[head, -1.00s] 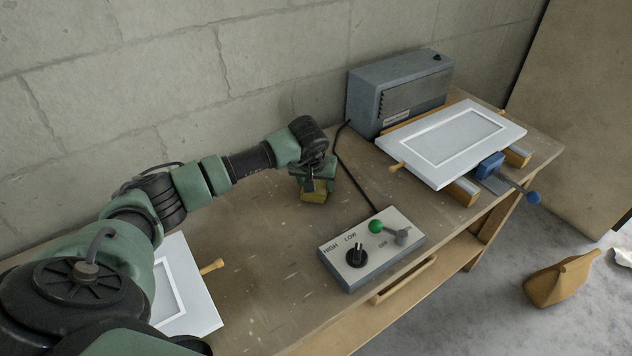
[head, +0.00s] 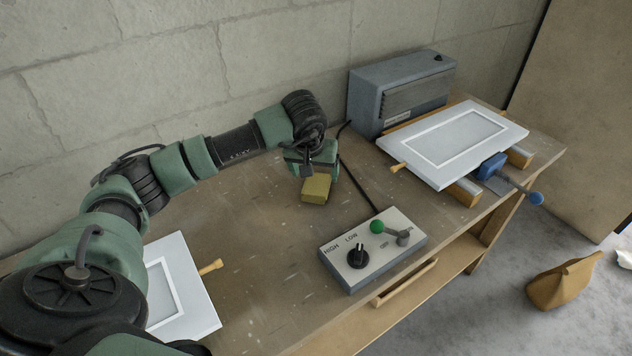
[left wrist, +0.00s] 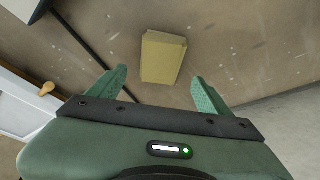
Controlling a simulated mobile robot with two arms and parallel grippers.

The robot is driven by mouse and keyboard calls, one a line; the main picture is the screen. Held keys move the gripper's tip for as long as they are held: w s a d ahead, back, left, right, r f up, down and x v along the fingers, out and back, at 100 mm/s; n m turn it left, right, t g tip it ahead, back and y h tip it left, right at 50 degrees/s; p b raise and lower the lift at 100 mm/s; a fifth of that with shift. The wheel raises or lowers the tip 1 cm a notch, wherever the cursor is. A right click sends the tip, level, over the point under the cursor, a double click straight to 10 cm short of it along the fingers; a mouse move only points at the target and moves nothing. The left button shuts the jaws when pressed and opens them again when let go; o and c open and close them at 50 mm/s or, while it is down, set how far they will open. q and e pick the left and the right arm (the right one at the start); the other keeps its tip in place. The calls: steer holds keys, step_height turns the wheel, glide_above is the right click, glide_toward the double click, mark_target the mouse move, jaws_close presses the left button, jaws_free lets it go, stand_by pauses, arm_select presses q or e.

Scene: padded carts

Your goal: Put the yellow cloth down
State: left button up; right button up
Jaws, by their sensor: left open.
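The yellow cloth (head: 316,188) is a small folded block lying on the wooden workbench (head: 262,240), left of the control box. It also shows in the left wrist view (left wrist: 163,57), beyond and between the fingertips. My left gripper (head: 312,172) is just above and behind the cloth in the head view. In the left wrist view the left gripper (left wrist: 158,82) is open, its two green fingers spread wide, with a gap between each finger and the cloth. My right gripper is not in view.
A control box (head: 372,250) with a knob and green-tipped lever stands near the front edge. A grey heater (head: 402,92) stands against the wall. A white panel (head: 425,165) rests on supports at right; another white panel (head: 200,300) lies at left. Bare bench surrounds the cloth.

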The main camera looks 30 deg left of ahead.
arm_select(q)
steer(key=v, duration=0.5)
stand_by(0.4)
